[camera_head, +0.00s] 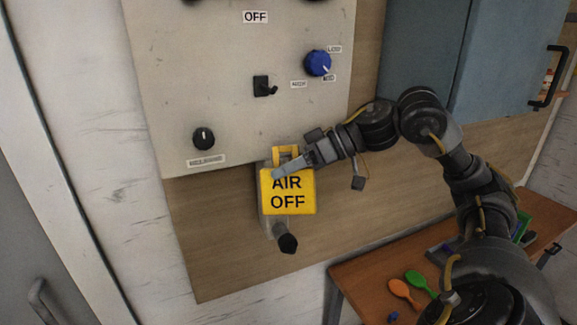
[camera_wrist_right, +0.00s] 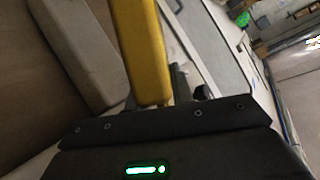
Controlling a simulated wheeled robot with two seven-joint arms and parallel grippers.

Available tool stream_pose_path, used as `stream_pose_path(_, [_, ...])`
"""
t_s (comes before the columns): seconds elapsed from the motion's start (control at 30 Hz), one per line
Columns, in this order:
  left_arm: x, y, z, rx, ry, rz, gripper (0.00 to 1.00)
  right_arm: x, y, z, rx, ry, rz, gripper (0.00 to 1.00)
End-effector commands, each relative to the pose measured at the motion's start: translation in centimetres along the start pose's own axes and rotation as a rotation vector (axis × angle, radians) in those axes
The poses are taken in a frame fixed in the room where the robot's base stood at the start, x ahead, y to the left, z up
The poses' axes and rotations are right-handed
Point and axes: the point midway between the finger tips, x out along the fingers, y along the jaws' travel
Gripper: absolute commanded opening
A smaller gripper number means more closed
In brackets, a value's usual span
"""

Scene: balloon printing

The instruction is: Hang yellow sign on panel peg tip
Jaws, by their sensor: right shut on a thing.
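The yellow sign (camera_head: 300,207) reads "AIR OFF" and has a yellow loop at its top. My right gripper (camera_head: 279,171) is shut on the sign near its upper edge, just below the panel. In the right wrist view the sign (camera_wrist_right: 142,50) shows as a yellow strip rising above the dark gripper body. Behind the sign is a grey fitting (camera_head: 279,230) with a black tip (camera_head: 288,243) that sticks out below it. I cannot tell whether the sign touches this fitting. My left gripper is not in view.
The light grey panel (camera_head: 230,110) carries a black switch (camera_head: 264,87), a blue knob (camera_head: 317,63) and a black knob (camera_head: 203,139). A blue-grey cabinet (camera_head: 420,50) is at upper right. A brown table (camera_head: 360,283) at lower right holds orange (camera_head: 402,291) and green (camera_head: 418,281) paddle-shaped items.

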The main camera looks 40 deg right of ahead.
Motion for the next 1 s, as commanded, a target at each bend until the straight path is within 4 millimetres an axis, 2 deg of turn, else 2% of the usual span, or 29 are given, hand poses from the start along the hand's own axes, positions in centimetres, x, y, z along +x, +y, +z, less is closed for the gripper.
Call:
stream_pose_path(0.37, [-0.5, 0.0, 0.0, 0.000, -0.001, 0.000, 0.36, 0.8, 2.5, 0.2, 0.020, 0.006, 0.008, 0.00])
stream_pose_path(0.6, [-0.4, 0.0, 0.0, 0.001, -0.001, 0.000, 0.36, 1.4, 4.0, 1.4, 0.024, -0.025, 0.036, 0.00])
stream_pose_path(1.0, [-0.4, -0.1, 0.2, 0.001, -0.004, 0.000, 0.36, 1.9, 4.4, 1.5, 0.015, -0.020, 0.043, 0.00])
